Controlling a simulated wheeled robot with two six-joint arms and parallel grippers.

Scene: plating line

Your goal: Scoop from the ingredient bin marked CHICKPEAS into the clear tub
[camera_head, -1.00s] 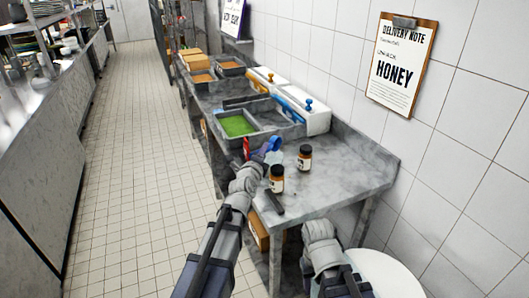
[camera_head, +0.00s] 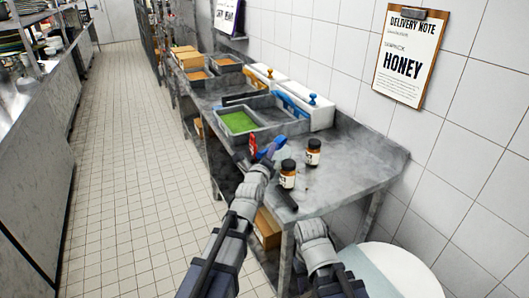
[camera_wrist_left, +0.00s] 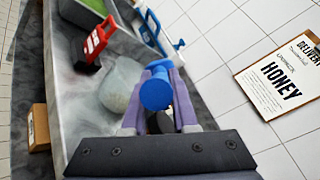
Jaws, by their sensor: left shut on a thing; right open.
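My left gripper (camera_head: 268,153) is shut on a blue handle (camera_wrist_left: 156,92), which stands between its fingers in the left wrist view. What the handle belongs to is mostly hidden. A round translucent thing (camera_wrist_left: 120,86), seemingly the clear tub, is on the grey counter beside it. A bin with green contents (camera_head: 238,122) lies beyond my left gripper. Bins with orange-brown contents (camera_head: 197,76) stand further back. I cannot read a CHICKPEAS mark on any bin. My right gripper (camera_head: 313,229) is open and low by the counter's front edge, its fingers hard to make out.
A red and black item (camera_wrist_left: 93,55) is near the green bin. White containers (camera_head: 304,111) line the wall. A honey delivery note (camera_head: 404,58) hangs there. The aisle at left is clear.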

